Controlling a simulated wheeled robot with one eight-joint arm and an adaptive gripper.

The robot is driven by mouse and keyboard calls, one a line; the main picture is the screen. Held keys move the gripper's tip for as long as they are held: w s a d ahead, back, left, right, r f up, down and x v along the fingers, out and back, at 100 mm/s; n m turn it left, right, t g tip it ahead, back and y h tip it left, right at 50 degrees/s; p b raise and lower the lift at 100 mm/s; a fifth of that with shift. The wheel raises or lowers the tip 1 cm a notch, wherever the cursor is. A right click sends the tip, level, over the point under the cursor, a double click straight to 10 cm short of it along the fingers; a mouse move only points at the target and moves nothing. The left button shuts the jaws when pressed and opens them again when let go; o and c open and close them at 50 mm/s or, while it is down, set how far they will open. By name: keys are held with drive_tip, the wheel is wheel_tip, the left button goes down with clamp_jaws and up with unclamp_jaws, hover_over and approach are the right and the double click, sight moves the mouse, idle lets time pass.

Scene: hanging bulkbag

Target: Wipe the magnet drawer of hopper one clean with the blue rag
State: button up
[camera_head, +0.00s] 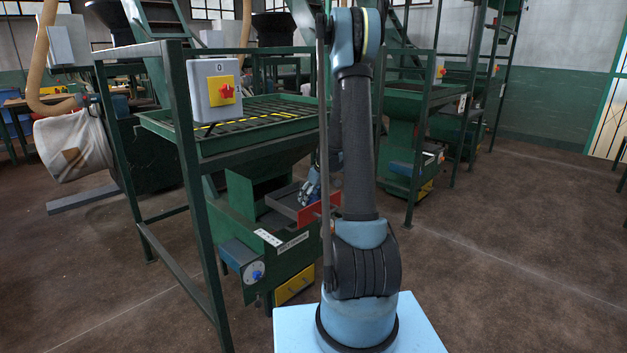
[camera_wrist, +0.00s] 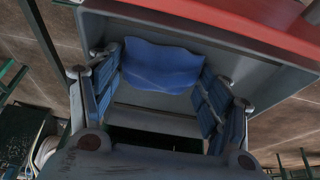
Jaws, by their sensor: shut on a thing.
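The magnet drawer (camera_head: 283,201) is a grey tray with a red front, pulled out of the near green hopper (camera_head: 262,165). In the wrist view the drawer (camera_wrist: 150,122) lies below my gripper, with its red front (camera_wrist: 240,22) along the top. My gripper (camera_wrist: 165,70) is shut on the blue rag (camera_wrist: 162,66), which spans between its two fingers. The rag is over the drawer's inside; I cannot tell whether it touches the floor of the drawer. In the head view my gripper (camera_head: 308,192) shows at the drawer, partly hidden behind my arm.
A green frame post (camera_head: 200,200) stands left of the hopper. A grey switch box with a red knob (camera_head: 216,92) hangs on the frame. A yellow drawer (camera_head: 294,285) sits low on the hopper. A second hopper stands (camera_head: 405,140) behind right. The floor (camera_head: 500,240) at right is clear.

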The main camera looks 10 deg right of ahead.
wheel_tip(320, 180, up, 3)
drive_tip(key=shift+s+f, duration=0.1)
drive_tip(key=shift+s, duration=0.05)
drive_tip(key=shift+d+r, duration=0.2)
drive_tip(key=shift+r, duration=2.5)
